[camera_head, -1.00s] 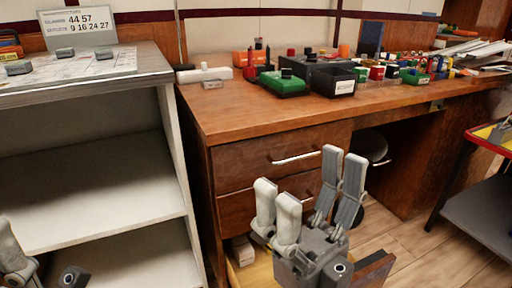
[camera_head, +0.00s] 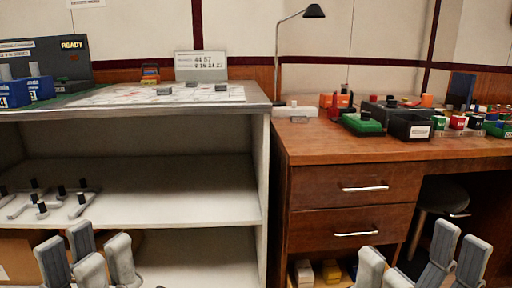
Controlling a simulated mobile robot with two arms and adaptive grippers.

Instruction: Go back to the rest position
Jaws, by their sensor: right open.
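In the head view my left gripper (camera_head: 84,248) is at the lower left, in front of the grey shelf unit. Its fingers point up and its lower part is cut off by the frame. The two finger pairs stand close together, and I cannot tell how far apart they are. No object shows between them. My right gripper (camera_head: 418,254) is at the lower right, in front of the wooden desk (camera_head: 340,151). Its fingers point up with a wide empty gap between them. Its base is below the frame.
The grey shelf unit (camera_head: 265,180) holds several grey parts with black knobs (camera_head: 42,207). A sheet and a sign (camera_head: 201,66) are on top. The desk bears a green block (camera_head: 361,124), a black bin (camera_head: 410,127) and a lamp (camera_head: 277,60). A stool (camera_head: 444,196) stands beneath.

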